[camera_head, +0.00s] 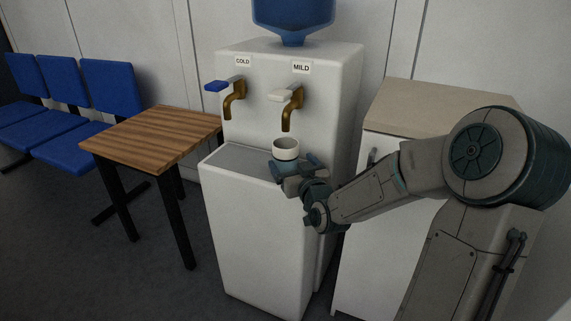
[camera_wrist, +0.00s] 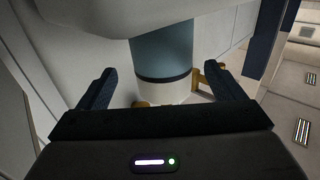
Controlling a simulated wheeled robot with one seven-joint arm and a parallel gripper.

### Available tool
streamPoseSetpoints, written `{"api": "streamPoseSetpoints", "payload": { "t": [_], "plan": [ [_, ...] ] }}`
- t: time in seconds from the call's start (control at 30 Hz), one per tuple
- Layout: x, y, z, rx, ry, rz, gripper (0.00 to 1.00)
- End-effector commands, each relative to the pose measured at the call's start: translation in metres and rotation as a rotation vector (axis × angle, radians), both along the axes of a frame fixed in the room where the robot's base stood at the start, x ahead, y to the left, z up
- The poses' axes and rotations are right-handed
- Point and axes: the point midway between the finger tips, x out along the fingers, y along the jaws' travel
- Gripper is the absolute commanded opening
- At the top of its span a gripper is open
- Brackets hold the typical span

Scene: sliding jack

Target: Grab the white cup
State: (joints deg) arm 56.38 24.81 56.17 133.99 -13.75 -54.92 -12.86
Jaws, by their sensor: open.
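The white cup (camera_head: 286,148) stands upright on the dispenser's tray ledge, below the MILD tap. Its upper part is white; its lower part is blue-grey and partly hidden by my gripper in the head view. My gripper (camera_head: 293,166) is open at the front right of the cup. In the wrist view, which looks upside down, the cup (camera_wrist: 162,52) shows between the two spread fingers of my gripper (camera_wrist: 159,69), with its blue-grey part, dark band and white part visible. I see a gap on each side and no clear contact.
The water dispenser (camera_head: 250,235) has a COLD tap (camera_head: 233,97) with a blue lever and a MILD tap (camera_head: 290,100) above the cup. A wooden table (camera_head: 150,138) and blue chairs (camera_head: 75,148) stand left. A white cabinet (camera_head: 375,240) stands right, close to my arm.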

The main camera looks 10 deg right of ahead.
Motion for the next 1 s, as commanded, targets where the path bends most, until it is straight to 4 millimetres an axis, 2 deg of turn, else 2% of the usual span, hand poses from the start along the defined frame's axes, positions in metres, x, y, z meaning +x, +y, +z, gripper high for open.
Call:
{"api": "streamPoseSetpoints", "payload": {
  "t": [0.3, 0.63, 0.8, 0.83, 0.87, 0.9, 1.0],
  "plan": [
    [0.041, 0.010, -0.002, 0.003, -0.001, 0.001, 0.89],
    [0.047, 0.012, 0.001, 0.000, -0.001, 0.001, 0.89],
    [0.047, 0.011, 0.000, 0.000, -0.001, 0.001, 0.41],
    [0.047, 0.011, 0.000, 0.000, -0.001, 0.001, 0.34],
    [0.047, 0.011, 0.000, 0.000, -0.001, 0.001, 0.34],
    [0.047, 0.012, 0.001, 0.000, -0.002, 0.001, 0.30],
    [0.047, 0.011, 0.001, 0.000, -0.002, 0.001, 0.30]
  ]
}}
